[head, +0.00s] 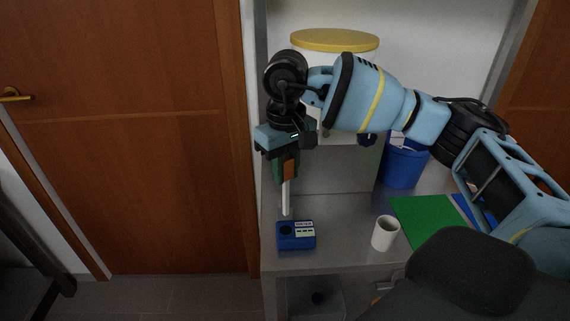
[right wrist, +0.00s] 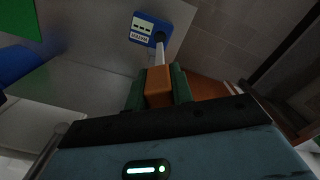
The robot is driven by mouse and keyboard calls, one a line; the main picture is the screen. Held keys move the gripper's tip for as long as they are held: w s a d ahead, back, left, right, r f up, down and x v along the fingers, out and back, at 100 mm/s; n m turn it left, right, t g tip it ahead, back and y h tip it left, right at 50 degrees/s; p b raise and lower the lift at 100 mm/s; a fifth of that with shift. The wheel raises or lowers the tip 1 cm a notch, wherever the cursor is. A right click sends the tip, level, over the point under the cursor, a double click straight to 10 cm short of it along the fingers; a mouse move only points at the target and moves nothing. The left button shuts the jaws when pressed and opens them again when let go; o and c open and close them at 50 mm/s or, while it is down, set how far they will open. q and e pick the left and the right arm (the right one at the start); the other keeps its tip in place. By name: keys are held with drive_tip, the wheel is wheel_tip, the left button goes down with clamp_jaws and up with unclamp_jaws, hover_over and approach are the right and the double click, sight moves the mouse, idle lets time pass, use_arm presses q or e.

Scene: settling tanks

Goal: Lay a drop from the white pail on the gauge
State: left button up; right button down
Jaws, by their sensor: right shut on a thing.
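The gauge (head: 296,241) is a small blue box with a dark round well and white labels, near the left front of the grey bench. It also shows at the top of the right wrist view (right wrist: 147,29). My right gripper (head: 288,172) is shut on the orange handle of a dropper (head: 285,197), whose pale stem points down. In the head view its tip appears just above the well; I cannot tell the exact gap or whether a drop hangs there. A small white pail (head: 384,234) stands upright to the right of the gauge. My left gripper is not in view.
A green sheet (head: 425,222) lies right of the pail, and a blue bin (head: 402,167) stands behind it. A large container with a yellow lid (head: 333,40) is at the back. Bare bench lies between gauge and pail.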

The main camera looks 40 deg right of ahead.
drive_tip(key=shift+f+b, duration=0.65)
drive_tip(key=shift+f, duration=1.4)
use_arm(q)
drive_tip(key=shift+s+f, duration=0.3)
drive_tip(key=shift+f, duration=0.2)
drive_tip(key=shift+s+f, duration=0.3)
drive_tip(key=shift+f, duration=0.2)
use_arm(e)
drive_tip(key=shift+f, duration=0.15)
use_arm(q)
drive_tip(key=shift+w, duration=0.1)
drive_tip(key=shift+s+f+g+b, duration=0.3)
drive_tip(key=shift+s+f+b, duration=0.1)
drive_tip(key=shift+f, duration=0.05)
use_arm(e)
drive_tip(key=shift+f, duration=0.5)
drive_tip(key=shift+r, duration=0.1)
